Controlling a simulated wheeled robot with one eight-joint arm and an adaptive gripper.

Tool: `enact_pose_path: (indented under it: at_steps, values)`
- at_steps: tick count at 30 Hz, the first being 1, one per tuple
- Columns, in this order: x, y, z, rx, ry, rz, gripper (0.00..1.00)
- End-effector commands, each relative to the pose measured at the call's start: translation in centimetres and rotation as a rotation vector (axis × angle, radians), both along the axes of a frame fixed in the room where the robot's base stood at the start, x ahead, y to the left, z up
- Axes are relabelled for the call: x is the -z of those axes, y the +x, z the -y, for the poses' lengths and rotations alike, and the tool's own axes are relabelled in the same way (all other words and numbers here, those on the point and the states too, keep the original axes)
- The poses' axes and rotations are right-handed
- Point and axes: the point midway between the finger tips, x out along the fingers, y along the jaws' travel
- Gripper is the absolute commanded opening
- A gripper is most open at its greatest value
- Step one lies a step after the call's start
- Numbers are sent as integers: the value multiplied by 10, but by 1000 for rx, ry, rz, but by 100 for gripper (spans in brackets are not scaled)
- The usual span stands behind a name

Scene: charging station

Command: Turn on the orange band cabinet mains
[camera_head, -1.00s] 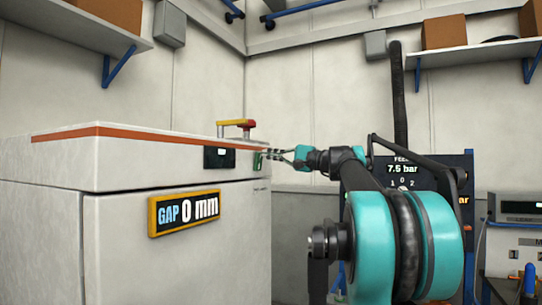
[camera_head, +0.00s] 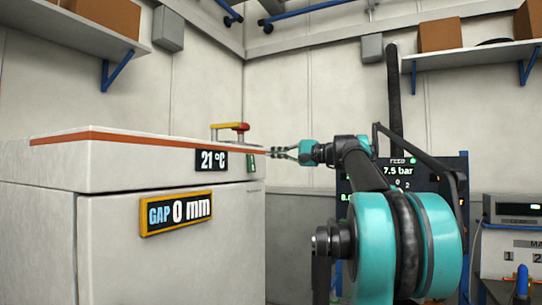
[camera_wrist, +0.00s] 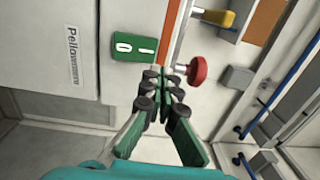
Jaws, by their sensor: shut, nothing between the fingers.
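The cabinet (camera_head: 150,235) with the orange band (camera_head: 120,137) stands at the left in the head view. Its small display (camera_head: 211,160) is lit and reads 21 °C. A green rocker switch (camera_wrist: 135,47) marked 0 and I shows in the wrist view, on the cabinet's front near the band; it is small in the head view (camera_head: 251,165). My gripper (camera_head: 273,153) is shut and empty at the cabinet's right end. In the wrist view its fingertips (camera_wrist: 166,76) appear just beside the switch's I end; whether they touch it I cannot tell.
A red mushroom button (camera_wrist: 197,70) and a yellow part (camera_wrist: 215,18) sit on the cabinet top near my fingers. A yellow-framed sign (camera_head: 176,213) reads GAP 0 mm. A dark FEED panel (camera_head: 400,172) reading 7.5 bar stands behind my arm.

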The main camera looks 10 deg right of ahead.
Motion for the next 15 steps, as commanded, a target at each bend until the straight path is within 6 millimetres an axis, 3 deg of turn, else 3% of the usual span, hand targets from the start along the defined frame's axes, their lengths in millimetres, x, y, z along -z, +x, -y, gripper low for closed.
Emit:
enact_pose_path:
  at_steps: [15]
  values:
    - [-10, -43, 61, 2, 0, 0, 0]
